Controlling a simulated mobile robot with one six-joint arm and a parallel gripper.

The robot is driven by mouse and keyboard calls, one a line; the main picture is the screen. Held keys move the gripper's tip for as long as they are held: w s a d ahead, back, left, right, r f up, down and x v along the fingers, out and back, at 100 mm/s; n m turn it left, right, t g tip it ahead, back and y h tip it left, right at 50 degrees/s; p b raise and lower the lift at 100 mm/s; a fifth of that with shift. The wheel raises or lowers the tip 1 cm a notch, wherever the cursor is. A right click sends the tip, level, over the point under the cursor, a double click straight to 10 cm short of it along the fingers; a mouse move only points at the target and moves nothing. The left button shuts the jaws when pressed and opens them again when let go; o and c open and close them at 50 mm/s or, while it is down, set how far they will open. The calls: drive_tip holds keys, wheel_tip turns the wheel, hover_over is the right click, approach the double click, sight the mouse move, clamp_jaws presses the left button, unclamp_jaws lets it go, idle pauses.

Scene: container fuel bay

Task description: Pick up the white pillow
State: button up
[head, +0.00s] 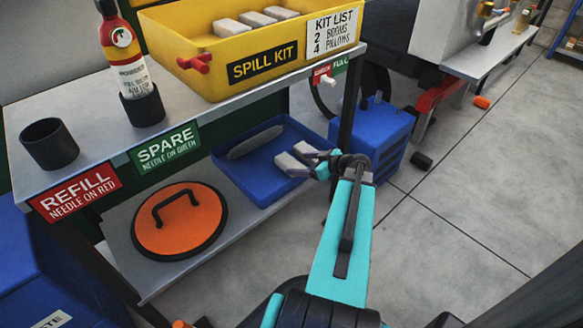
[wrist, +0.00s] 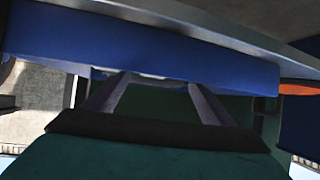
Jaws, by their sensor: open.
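The white pillow (head: 290,164) is a small pale block in the blue tray (head: 225,165) on the lower shelf, at the tray's right end. My gripper (head: 316,163) is open at that end, its fingers pointing left toward the pillow. One finger partly hides the pillow, and I cannot tell whether they touch. In the wrist view my gripper (wrist: 155,82) has its two fingers apart below the tray's blue wall (wrist: 200,55). A thin pale sliver shows between the fingertips. Three similar pale blocks (head: 258,18) lie in the yellow spill kit bin (head: 215,90) on the upper shelf.
A grey boom (head: 255,142) lies in the blue tray. An orange lid (head: 180,222) lies left of it. The upper shelf (head: 90,150) overhangs, carrying a bottle (head: 128,75) and black cup (head: 50,148). A blue container (head: 375,130) stands behind my gripper. The floor at right is mostly clear.

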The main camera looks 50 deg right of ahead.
sight(292, 163)
drive_tip(key=shift+b+x, duration=0.6)
drive_tip(key=shift+x, duration=1.4)
drive_tip(key=shift+r, duration=0.1)
drive_tip(key=c, duration=1.2)
